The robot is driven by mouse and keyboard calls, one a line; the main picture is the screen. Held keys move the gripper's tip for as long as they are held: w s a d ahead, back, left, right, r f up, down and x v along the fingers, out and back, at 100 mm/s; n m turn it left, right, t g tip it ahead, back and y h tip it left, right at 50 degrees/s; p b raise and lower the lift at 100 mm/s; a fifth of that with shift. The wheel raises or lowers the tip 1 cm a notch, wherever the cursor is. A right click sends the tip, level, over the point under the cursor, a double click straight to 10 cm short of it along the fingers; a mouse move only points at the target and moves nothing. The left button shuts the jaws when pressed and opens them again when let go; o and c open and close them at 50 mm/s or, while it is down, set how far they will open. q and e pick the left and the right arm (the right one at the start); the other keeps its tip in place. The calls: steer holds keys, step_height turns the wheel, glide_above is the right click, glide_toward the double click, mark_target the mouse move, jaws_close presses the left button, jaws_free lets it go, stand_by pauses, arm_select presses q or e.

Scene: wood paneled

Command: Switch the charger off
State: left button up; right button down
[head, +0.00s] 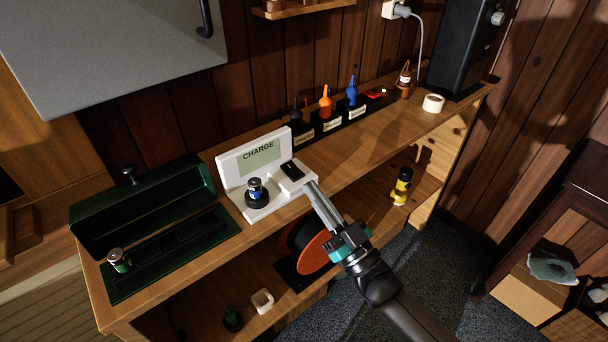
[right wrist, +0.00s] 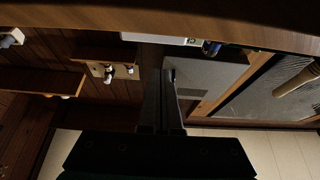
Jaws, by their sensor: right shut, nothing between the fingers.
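The white charger (head: 224,167) stands on the wooden bench, with a raised back panel reading CHARGE on a pale green display (head: 258,153). A battery (head: 254,184) with a blue band sits upright in its round black cradle. A black switch (head: 292,171) is on the raised block at the charger's right. My right gripper (head: 309,186) is shut and empty, its tips close to the front right of that block; I cannot tell if they touch. In the right wrist view the fingers (right wrist: 160,100) point toward the charger's white edge (right wrist: 150,38). My left gripper is not in view.
An open green box (head: 175,255) holding another battery (head: 119,260) stands at the left. Several bottles, including an orange one (head: 325,103) and a blue one (head: 351,92), line the back. A tape roll (head: 433,103) and black speaker-like box (head: 465,45) stand right. An orange reel (head: 314,252) sits below.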

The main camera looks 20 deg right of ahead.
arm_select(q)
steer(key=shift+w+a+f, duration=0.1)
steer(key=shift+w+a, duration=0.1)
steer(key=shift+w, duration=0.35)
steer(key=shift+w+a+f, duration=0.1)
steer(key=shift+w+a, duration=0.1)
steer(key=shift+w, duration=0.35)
arm_select(e)
steer(key=v, duration=0.2)
steer(key=f+v, duration=0.1)
steer(key=v, duration=0.1)
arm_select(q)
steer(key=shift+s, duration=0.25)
arm_select(e)
steer(key=shift+w, duration=0.1)
